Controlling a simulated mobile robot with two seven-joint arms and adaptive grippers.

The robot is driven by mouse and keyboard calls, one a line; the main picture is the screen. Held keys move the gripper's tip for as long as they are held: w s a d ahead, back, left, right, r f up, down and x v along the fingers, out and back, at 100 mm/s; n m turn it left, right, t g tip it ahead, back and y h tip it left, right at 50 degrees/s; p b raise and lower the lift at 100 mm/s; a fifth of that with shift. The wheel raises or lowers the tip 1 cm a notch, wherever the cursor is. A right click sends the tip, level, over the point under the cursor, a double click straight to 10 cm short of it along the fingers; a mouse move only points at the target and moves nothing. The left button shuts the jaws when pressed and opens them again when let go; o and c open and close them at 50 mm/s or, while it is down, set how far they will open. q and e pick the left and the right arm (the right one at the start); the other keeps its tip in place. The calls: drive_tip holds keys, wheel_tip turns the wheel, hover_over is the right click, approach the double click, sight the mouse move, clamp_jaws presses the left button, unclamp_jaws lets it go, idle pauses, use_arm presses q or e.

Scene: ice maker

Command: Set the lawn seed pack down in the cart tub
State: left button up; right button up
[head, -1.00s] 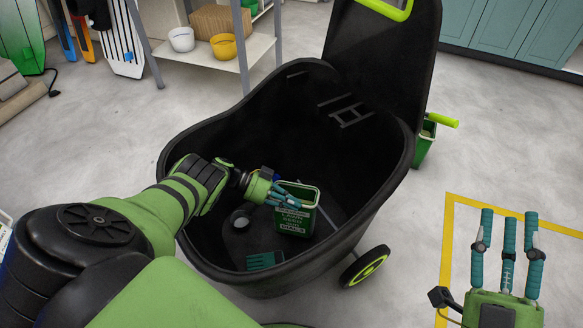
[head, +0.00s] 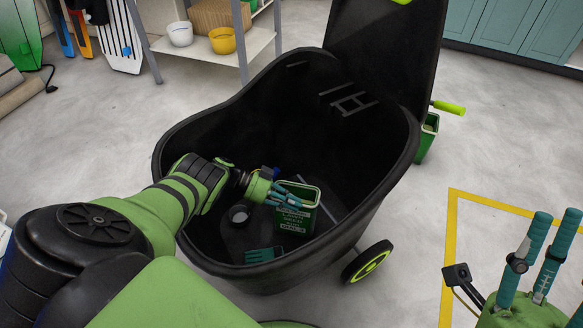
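The black cart tub (head: 180,140) stands open in the middle of the head view. A green lawn seed pack (head: 298,220) with white lettering is upright inside it, low in the near half. My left gripper (head: 287,197) reaches into the tub from the left. Its teal fingers lie against the pack's upper left front. The far side of its grasp is hidden, so I cannot tell whether it is closed on the pack. The pack's base is hard to see against the dark floor. My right gripper (head: 538,262) is open and empty at the lower right, outside the tub, partly cut off.
A dark round item (head: 239,214) and a green toothed item (head: 263,255) lie in the tub. The cart wheel (head: 367,261) is at its right. A green container (head: 428,138) is behind the cart's right side. A shelf (head: 255,42) with bowls stands at the back. Yellow tape (head: 450,225) marks the floor.

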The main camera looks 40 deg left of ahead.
idle(0.3)
use_arm(q)
drive_tip(key=v, duration=0.7)
drive_tip(key=shift+a+r, duration=0.2)
drive_tip(key=shift+a, duration=0.05)
drive_tip(key=shift+s, duration=0.1)
